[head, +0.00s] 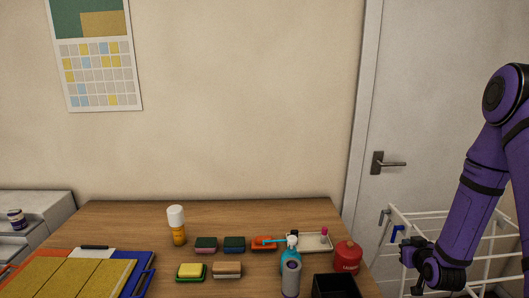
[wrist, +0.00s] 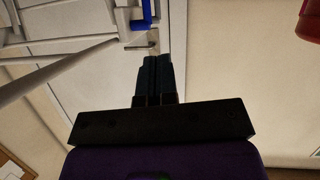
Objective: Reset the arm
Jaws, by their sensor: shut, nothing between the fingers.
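My purple arm hangs at the right of the head view, bent downward. My gripper (head: 408,254) is at its lower end, right of the wooden table and in front of a white wire rack. In the wrist view, my gripper (wrist: 158,62) shows its two dark fingers together, with nothing between them. It holds nothing and appears apart from the table.
The wooden table (head: 120,217) carries a bottle (head: 178,226), several sponges (head: 191,271), a spray bottle (head: 290,277), a red canister (head: 347,258) and a black bin (head: 336,286). The white wire rack (head: 440,217) stands close by my gripper, before a door (head: 430,110).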

